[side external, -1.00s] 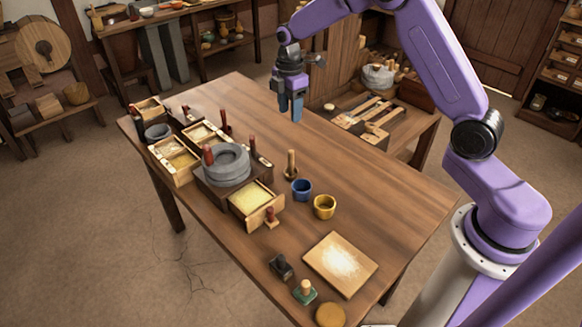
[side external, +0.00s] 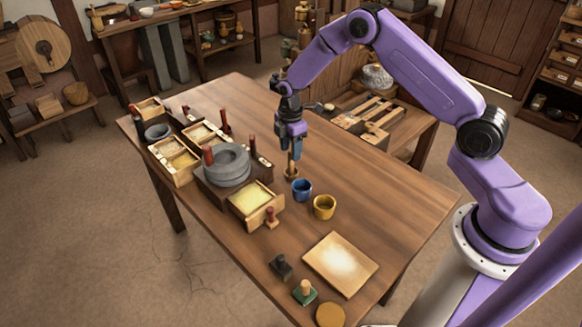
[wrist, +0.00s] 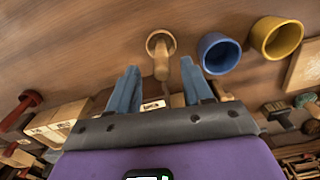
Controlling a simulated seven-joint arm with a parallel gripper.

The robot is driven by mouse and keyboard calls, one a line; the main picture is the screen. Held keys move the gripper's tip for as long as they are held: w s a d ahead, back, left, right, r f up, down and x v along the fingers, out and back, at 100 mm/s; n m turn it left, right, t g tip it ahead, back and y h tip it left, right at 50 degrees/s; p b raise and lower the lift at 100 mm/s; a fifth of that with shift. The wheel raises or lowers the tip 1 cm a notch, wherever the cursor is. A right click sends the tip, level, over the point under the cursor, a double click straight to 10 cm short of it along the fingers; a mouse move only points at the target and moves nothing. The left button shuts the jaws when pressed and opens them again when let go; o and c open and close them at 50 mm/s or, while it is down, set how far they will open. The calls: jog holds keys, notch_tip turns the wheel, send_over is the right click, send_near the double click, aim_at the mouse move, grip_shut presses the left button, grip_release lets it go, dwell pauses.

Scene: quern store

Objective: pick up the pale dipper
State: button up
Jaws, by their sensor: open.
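The pale dipper (side external: 291,173) stands on the table with its light wooden handle upright, left of a blue cup (side external: 302,189). In the wrist view the dipper (wrist: 158,44) shows its round cup, with the handle pointing towards the gap between my fingers. My gripper (side external: 291,154) points down just above the dipper, its fingertips near the handle's top, which they partly hide. In the wrist view my gripper (wrist: 159,72) is open, with blue fingers apart and nothing held. I cannot tell whether the fingers touch the handle.
A yellow cup (side external: 325,207) stands beside the blue cup. Left are a grey quern stone (side external: 226,160), an open drawer of yellow meal (side external: 250,200) and red-handled tools. A pale board (side external: 340,264) and stamps lie at the near end. The table's right side is clear.

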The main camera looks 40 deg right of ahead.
aim_at(291, 175)
jog(key=shift+s+f, duration=0.1)
jog(key=shift+f, duration=1.7)
grip_shut()
jog(key=shift+r, duration=0.1)
